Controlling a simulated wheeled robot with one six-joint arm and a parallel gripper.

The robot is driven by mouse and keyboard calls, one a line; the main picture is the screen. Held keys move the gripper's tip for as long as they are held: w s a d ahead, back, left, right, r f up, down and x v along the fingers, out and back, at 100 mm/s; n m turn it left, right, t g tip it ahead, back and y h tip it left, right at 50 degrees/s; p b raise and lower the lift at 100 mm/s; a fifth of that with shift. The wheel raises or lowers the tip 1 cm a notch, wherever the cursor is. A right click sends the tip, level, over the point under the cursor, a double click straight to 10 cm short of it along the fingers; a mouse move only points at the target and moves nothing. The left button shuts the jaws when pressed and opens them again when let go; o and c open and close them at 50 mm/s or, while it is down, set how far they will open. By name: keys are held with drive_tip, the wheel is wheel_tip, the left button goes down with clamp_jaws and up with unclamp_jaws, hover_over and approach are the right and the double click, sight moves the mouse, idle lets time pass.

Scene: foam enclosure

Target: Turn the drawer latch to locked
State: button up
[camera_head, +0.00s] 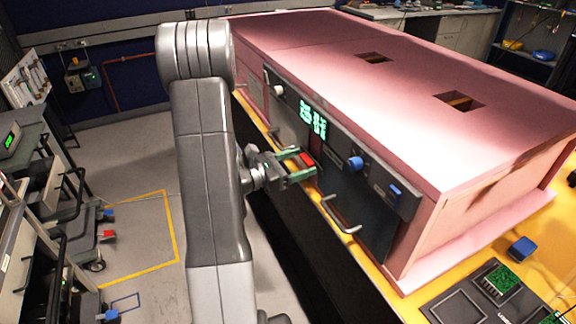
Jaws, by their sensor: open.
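The pink foam enclosure (400,110) has a dark front panel (345,190) facing my arm. A small red part (307,160) on or just in front of that panel may be the drawer latch; which way it is turned cannot be told. My gripper (308,163) is open, its green-tipped fingers pointing at the panel, one on each side of the red part. Whether they touch it cannot be told. A metal bar handle (341,214) sits low on the panel, right of my gripper.
The panel also carries a blue knob (355,162), a blue switch-like part (396,190), a pale knob (278,90) and a green-lit display (313,118). The enclosure stands on a yellow bench (385,295). A blue block (522,249) lies at right. Grey floor is open at left.

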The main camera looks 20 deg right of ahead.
drive_tip(key=s+a+b, duration=0.1)
drive_tip(key=a+b, duration=0.1)
drive_tip(key=a, duration=1.1)
drive_tip(key=shift+a, duration=0.35)
drive_tip(key=shift+d, duration=0.1)
drive_tip(key=shift+w+d+p, duration=0.15)
drive_tip(key=shift+d+p, duration=0.2)
drive_tip(key=shift+d, duration=1.9)
drive_tip(key=shift+w+d+p, duration=0.2)
drive_tip(key=shift+d+p, duration=0.1)
drive_tip(key=shift+d, duration=1.95)
drive_tip(key=shift+w+d+p, duration=0.15)
drive_tip(key=shift+d+p, duration=0.2)
drive_tip(key=shift+d, duration=1.9)
drive_tip(key=shift+a, duration=0.15)
